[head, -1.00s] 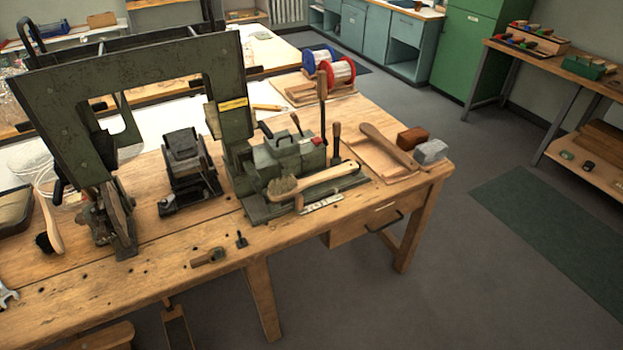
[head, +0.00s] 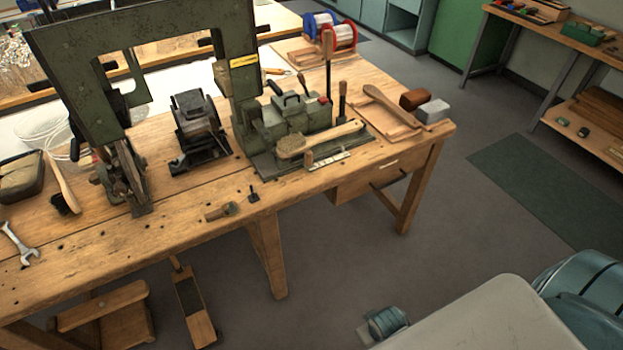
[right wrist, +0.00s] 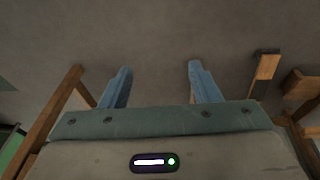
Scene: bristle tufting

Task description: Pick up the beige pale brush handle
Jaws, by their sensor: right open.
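A pale beige brush handle (head: 335,135) with a block of tan bristles at its left end lies across the front of the green machine on the bench. A browner bare handle (head: 392,106) rests on a wooden board at the bench's right end. Another pale-handled brush (head: 62,183) with dark bristles lies at the left. My right gripper (right wrist: 160,80) shows two blue fingers spread apart in the right wrist view, with only grey floor between them. It is empty and away from the handles. My left gripper is not in view.
The wooden bench (head: 180,230) carries a tall green frame press (head: 160,25), a dark clamp device (head: 195,125), a wrench (head: 20,243) and red and blue spools (head: 335,38). A tall wooden-handled tool (head: 328,60) stands behind the handle.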

